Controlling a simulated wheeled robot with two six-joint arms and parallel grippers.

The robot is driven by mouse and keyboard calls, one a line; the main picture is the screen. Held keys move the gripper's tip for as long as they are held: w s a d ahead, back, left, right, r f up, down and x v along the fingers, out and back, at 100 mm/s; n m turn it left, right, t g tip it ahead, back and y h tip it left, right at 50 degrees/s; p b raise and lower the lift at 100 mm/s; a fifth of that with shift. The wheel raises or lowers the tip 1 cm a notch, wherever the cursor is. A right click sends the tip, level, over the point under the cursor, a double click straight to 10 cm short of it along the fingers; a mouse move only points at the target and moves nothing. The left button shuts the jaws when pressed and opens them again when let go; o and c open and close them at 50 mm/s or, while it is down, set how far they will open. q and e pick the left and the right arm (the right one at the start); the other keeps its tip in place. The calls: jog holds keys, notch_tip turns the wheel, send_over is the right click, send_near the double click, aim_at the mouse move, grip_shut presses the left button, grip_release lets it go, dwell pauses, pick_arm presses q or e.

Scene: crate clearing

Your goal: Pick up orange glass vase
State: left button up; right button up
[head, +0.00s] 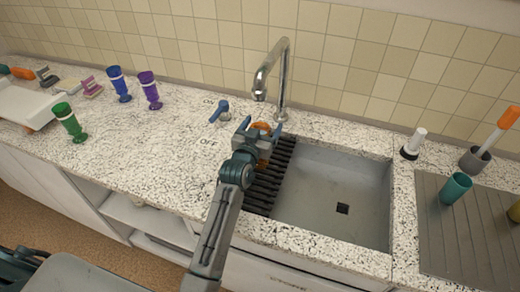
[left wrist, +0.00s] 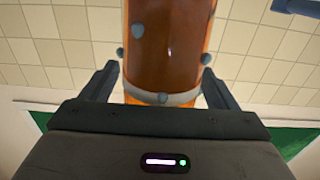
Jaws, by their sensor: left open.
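The orange glass vase (left wrist: 170,50) stands close in front of my left gripper in the left wrist view, with a pale band and grey round spots on it. My left gripper (left wrist: 160,85) is open, with one finger on each side of the vase. In the head view the left gripper (head: 259,130) is at the left edge of the sink, over the black rack. Parts of the orange vase (head: 262,127) show there behind and between the gripper parts. Most of it is hidden. My right gripper is not in view.
The sink (head: 335,195) has a black slatted rack (head: 268,185) at its left. A tall faucet (head: 284,75) and a blue lever (head: 221,112) stand behind. Green (head: 70,122), blue (head: 119,84) and purple (head: 150,90) vases stand left. A teal cup (head: 455,188) is right.

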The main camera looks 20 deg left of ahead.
pick_arm(q)
jog(key=shift+c, duration=0.2)
jog(key=c, duration=1.5)
grip_shut()
jog(key=shift+r, duration=0.2)
